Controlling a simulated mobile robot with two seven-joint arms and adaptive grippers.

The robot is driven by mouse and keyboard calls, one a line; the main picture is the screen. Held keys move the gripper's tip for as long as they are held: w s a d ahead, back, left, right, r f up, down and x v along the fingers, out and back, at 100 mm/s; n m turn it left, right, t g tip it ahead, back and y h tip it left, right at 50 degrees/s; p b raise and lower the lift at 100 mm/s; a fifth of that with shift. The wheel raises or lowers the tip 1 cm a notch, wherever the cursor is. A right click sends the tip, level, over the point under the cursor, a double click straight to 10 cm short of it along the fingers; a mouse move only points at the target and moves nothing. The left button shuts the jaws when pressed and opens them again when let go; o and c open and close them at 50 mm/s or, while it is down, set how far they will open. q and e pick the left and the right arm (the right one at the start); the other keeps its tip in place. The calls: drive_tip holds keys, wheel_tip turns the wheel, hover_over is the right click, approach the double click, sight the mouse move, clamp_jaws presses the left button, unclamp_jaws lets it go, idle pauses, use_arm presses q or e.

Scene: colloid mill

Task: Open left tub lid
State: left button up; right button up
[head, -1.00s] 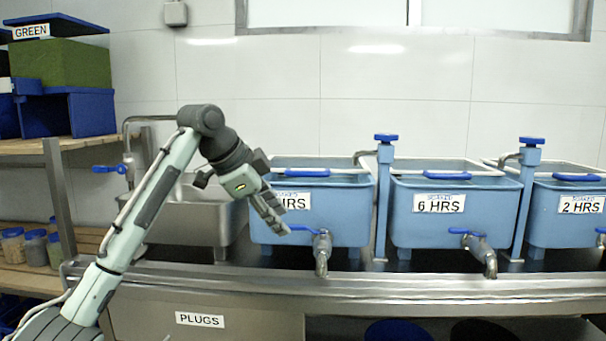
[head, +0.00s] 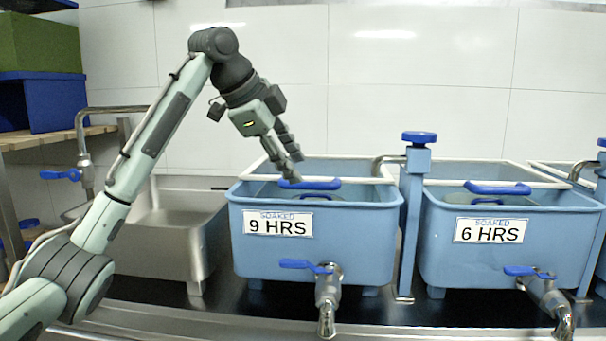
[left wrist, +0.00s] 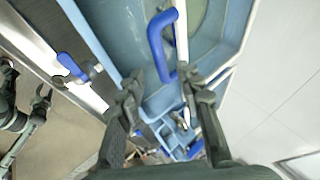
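The left tub (head: 330,245) is light blue and labelled 9 HRS. A blue lid handle (head: 310,184) lies level at its front rim, and the lid looks closed. The handle (left wrist: 157,45) also shows in the left wrist view, just beyond my fingertips.
A tap with a blue lever (head: 327,290) sticks out below the left tub. A post with a blue knob (head: 415,190) separates it from the 6 HRS tub (head: 490,250). A steel sink (head: 175,230) stands to the left.

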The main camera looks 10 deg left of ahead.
sight(307, 182)
use_arm(q)
drive_tip(key=shift+x, duration=2.4)
clamp_jaws()
